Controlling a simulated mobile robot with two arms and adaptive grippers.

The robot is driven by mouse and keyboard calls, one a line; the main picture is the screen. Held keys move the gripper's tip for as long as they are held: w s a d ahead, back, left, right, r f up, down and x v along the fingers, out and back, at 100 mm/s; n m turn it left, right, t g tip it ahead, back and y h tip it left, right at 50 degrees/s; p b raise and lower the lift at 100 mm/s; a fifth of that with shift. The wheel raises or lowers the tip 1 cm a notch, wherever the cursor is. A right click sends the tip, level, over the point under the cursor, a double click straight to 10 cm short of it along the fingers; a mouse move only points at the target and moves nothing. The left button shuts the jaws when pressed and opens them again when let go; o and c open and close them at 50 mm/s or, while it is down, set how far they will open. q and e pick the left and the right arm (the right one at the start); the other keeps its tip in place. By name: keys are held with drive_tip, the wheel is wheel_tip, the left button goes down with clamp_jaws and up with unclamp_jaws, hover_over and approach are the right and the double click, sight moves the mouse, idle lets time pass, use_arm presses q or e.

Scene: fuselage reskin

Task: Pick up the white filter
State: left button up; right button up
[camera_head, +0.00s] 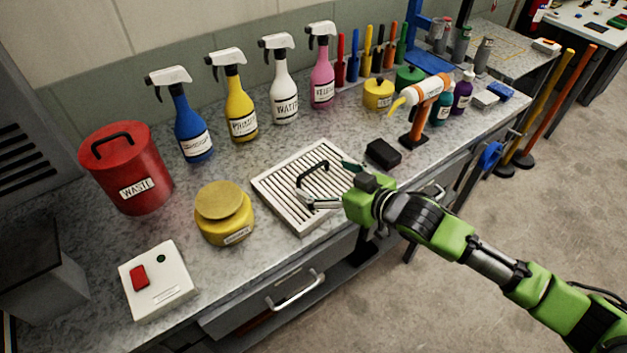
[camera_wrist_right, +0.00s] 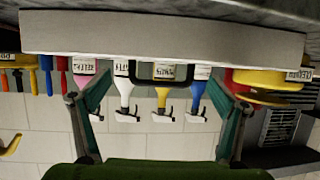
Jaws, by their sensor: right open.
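The white filter (camera_head: 290,205) is a flat slatted panel lying on the grey workbench, with a black arched handle (camera_head: 325,155) on top. My right gripper (camera_head: 328,182) is open over the filter's right part, its fingers pointing toward the handle from the front. In the right wrist view, which is upside down, the filter (camera_wrist_right: 120,35) shows as a pale slab edge-on. The handle (camera_wrist_right: 133,72) appears between the spread fingers of the gripper (camera_wrist_right: 156,100), not gripped. Contact with the fingers cannot be told. My left gripper is not in view.
A yellow pot (camera_head: 225,225), a red waste bin (camera_head: 125,180) and a switch box (camera_head: 157,282) stand to the left. Several spray bottles (camera_head: 283,95) line the back. A black block (camera_head: 383,153) and an orange-and-white tool (camera_head: 420,97) are at the right.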

sight(313, 171)
drive_tip(key=x, duration=0.4)
drive_tip(key=shift+a+r+p, duration=0.25)
drive_tip(key=shift+r+p, duration=0.1)
drive_tip(key=shift+p, duration=0.05)
drive_tip(key=c, duration=1.5)
drive_tip(key=shift+c, duration=0.2)
drive_tip(key=shift+r, duration=0.2)
